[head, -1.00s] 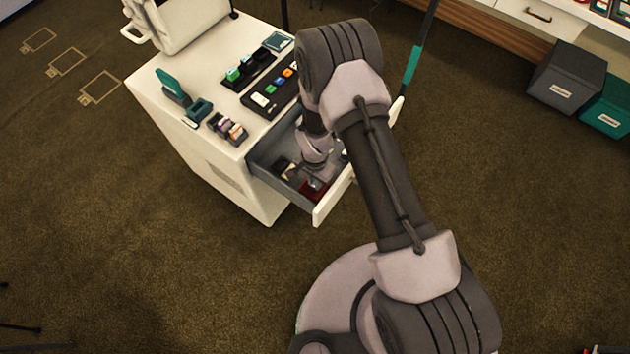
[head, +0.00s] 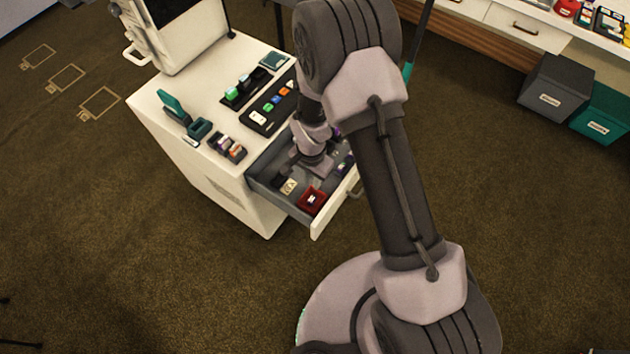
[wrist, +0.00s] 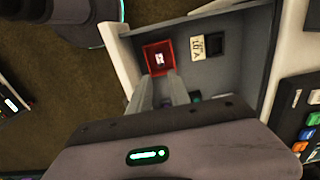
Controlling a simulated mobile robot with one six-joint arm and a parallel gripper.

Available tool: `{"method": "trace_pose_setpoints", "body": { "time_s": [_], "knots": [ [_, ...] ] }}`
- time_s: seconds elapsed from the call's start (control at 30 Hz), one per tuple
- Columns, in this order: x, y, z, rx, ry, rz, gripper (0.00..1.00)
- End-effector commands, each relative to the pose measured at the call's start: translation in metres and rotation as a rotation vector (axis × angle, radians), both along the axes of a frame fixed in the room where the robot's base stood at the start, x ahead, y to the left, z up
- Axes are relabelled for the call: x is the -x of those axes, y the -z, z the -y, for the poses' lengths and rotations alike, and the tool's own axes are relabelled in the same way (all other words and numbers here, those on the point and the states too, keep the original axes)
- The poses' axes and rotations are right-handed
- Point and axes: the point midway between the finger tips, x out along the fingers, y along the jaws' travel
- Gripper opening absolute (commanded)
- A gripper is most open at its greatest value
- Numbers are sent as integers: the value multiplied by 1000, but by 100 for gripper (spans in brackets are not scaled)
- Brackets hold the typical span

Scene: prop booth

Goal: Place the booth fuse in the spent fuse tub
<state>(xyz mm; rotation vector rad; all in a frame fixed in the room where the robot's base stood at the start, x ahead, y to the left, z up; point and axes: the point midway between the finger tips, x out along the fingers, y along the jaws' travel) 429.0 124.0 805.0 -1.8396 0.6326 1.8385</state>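The red tub (head: 304,207) stands in the open drawer, near its front corner. A small fuse with a white face (head: 312,199) lies inside it. In the wrist view the fuse (wrist: 160,59) sits within the red walls of the tub (wrist: 147,62), apart from the fingers. My gripper (wrist: 161,76) shows as two grey fingers with a gap between them and nothing held. Its fingertips appear by the tub's near edge in that view. In the head view my wrist is over the drawer behind the tub, and the fingertips are hard to make out.
The drawer (head: 276,193) also holds a cream label card (head: 289,186) with a dark block beside it, and small parts partly hidden by my arm. The white cabinet top carries a fuse rack (head: 227,147), a button panel (head: 258,118) and a teal-handled tool (head: 172,106).

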Motion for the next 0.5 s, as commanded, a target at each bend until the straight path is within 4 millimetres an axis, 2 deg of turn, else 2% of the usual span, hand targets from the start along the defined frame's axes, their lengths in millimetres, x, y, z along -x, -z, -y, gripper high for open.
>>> {"method": "trace_pose_setpoints", "body": {
  "time_s": [0.1,0.17,0.27,0.3,0.33,0.37,0.4,0.43,0.5],
  "knots": [
    [-1,-5,0,-1,-1,2,23],
    [-6,-21,2,-7,-5,17,23],
    [-19,-92,12,-29,-22,76,23],
    [-19,-130,19,-39,-34,106,23],
    [-17,-161,25,-48,-45,132,23],
    [-13,-190,32,-56,-57,158,23],
    [-3,-227,41,-65,-74,194,23],
    [7,-254,48,-73,-87,222,23],
    [38,-311,62,-88,-121,293,23]
  ]
}}
